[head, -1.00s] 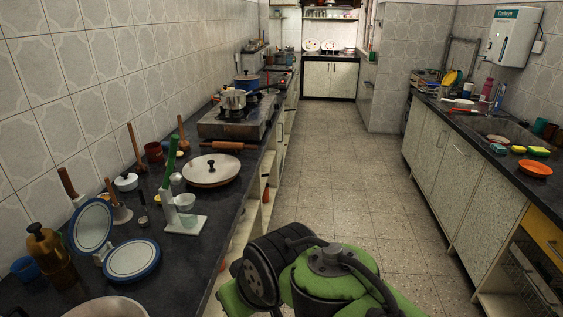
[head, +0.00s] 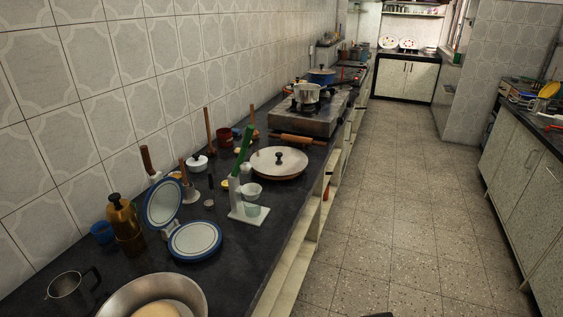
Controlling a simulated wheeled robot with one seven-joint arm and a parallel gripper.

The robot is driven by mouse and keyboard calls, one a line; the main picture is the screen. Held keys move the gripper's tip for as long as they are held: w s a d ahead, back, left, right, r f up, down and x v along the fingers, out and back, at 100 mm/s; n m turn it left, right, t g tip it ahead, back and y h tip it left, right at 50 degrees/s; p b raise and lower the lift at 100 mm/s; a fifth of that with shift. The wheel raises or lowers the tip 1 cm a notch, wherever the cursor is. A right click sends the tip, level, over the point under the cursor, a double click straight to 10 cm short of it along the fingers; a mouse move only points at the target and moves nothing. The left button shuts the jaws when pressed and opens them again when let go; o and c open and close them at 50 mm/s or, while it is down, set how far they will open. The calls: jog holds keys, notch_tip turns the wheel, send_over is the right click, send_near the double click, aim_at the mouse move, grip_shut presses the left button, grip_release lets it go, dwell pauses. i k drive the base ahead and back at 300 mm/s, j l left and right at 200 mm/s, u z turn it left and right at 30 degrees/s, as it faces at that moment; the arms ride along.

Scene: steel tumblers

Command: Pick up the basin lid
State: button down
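A round pale metal lid (head: 290,166) with a dark knob lies on the dark counter, on top of a shallow reddish-brown vessel whose rim shows below it. It is right of the green-handled press. A wide steel basin (head: 190,292) stands open at the bottom edge with a pale round thing inside, partly cut off. My gripper is not in view.
A green-handled press (head: 250,211), a rolling pin (head: 298,139) and a small white lidded pot (head: 198,162) surround the lid. A blue-rimmed hinged dish (head: 195,240) lies nearer. A stove (head: 318,115) stands beyond. The tiled floor (head: 400,200) on the right is clear.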

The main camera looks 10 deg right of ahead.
aim_at(274, 161)
jog(key=u, duration=1.5)
jog(key=i+l+u, duration=0.2)
jog(key=l, duration=0.3)
jog(key=l+u, duration=0.25)
jog(key=l, duration=0.25)
jog(key=l+u, duration=0.2)
jog(key=l, duration=0.3)
jog(key=l+u, duration=0.2)
jog(key=l, duration=0.3)
jog(key=k+l+u, duration=0.25)
jog(key=l, duration=0.25)
jog(key=l+u, duration=0.2)
jog(key=l, duration=0.3)
jog(key=k+l+u, duration=0.2)
jog(key=l, duration=0.3)
jog(key=i, duration=0.05)
